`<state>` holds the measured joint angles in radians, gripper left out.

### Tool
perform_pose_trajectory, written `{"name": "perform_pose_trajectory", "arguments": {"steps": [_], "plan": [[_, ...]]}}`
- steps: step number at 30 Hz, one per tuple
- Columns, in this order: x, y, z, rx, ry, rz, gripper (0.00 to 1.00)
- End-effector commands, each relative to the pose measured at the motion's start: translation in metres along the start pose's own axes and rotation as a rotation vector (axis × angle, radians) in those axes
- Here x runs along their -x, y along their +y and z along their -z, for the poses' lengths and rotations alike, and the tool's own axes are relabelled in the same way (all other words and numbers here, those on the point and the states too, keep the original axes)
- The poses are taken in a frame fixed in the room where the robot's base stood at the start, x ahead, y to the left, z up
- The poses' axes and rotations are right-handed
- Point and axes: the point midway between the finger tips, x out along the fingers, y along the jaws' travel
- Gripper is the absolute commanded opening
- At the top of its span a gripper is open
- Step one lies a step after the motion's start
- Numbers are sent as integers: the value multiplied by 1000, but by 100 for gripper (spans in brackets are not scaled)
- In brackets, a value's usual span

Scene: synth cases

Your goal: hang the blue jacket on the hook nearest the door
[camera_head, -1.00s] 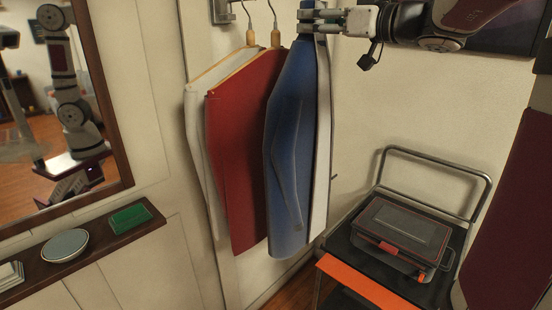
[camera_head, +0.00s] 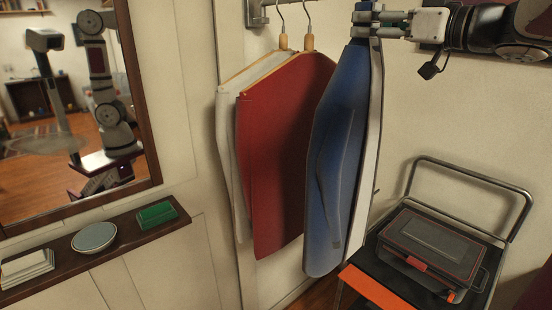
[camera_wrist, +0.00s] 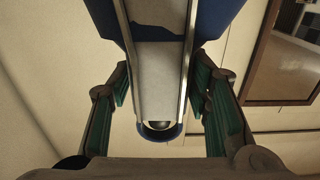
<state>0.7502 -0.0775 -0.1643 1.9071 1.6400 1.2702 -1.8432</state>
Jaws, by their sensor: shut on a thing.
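The blue jacket (camera_head: 335,170) hangs upright below my gripper (camera_head: 369,19), with a pale strip along its right side. My gripper is shut on its top edge, just right of two hanging garments. In the wrist view, a blue and pale piece of it (camera_wrist: 205,22) lies between the green-padded fingers (camera_wrist: 163,85). A metal hook bracket (camera_head: 257,13) is on the wall at the top, partly cut off by the frame. I cannot tell which hook is nearest the door.
A red garment (camera_head: 283,160) and a white one (camera_head: 228,150) hang on hangers left of the jacket. A mirror (camera_head: 150,90) and a shelf (camera_head: 125,238) are at left. A cart (camera_head: 470,172) carrying a dark case (camera_head: 435,240) stands at lower right, close to the jacket's hem.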

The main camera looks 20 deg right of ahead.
Motion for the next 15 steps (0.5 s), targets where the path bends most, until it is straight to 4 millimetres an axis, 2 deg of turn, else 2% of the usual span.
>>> {"name": "perform_pose_trajectory", "arguments": {"steps": [15], "plan": [[23, 1, 1, 2, 2, -2, 6]]}}
